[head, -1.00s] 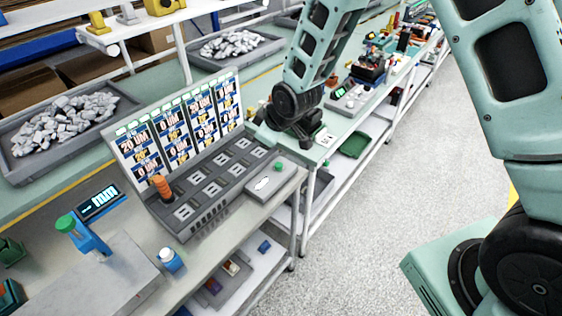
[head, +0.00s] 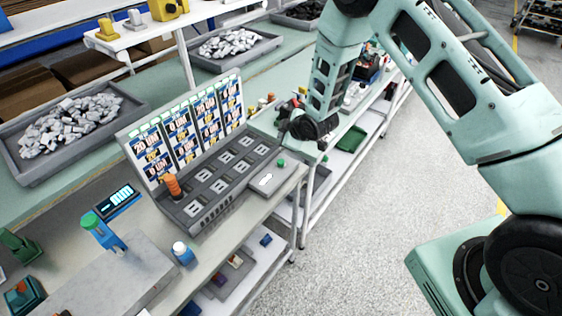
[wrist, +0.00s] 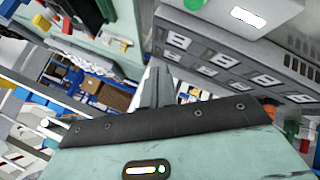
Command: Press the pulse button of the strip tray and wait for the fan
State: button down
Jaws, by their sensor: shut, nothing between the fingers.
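The strip tray (head: 225,172) is a grey slotted tray on the bench, with a board of printed labels (head: 187,125) upright along its back. At its right end sits a grey box (head: 267,180) with a green button (head: 281,162) and a white label. In the wrist view the green button (wrist: 194,4) is at the top edge, beside the slotted tray (wrist: 235,60). My gripper (wrist: 159,84) is shut and empty, apart from the button. In the head view its fingers are hard to make out near the dark wrist. I cannot make out a fan.
An orange piece (head: 173,187) stands at the tray's left end. A small blue display (head: 115,201), a blue stand with a green top (head: 101,232) and a white-capped blue bottle (head: 182,253) are on the near bench. Bins of grey pieces (head: 70,125) lie behind.

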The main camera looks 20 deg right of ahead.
jog(key=b, duration=0.5)
send_over(283, 163)
notch_tip(283, 163, down, 8)
jog(key=shift+r, duration=0.1)
jog(key=shift+f, duration=0.45)
jog(key=shift+f+b, duration=0.1)
jog(key=shift+b, duration=0.25)
dwell(1.1)
jog(key=shift+f+b, duration=0.3)
jog(key=shift+b, duration=0.1)
jog(key=shift+f+b, duration=0.5)
jog(key=shift+b, duration=0.05)
dwell(0.6)
jog(key=shift+r, duration=0.1)
jog(key=shift+r+p, duration=0.45)
jog(key=shift+r, duration=0.4)
jog(key=shift+r, duration=0.1)
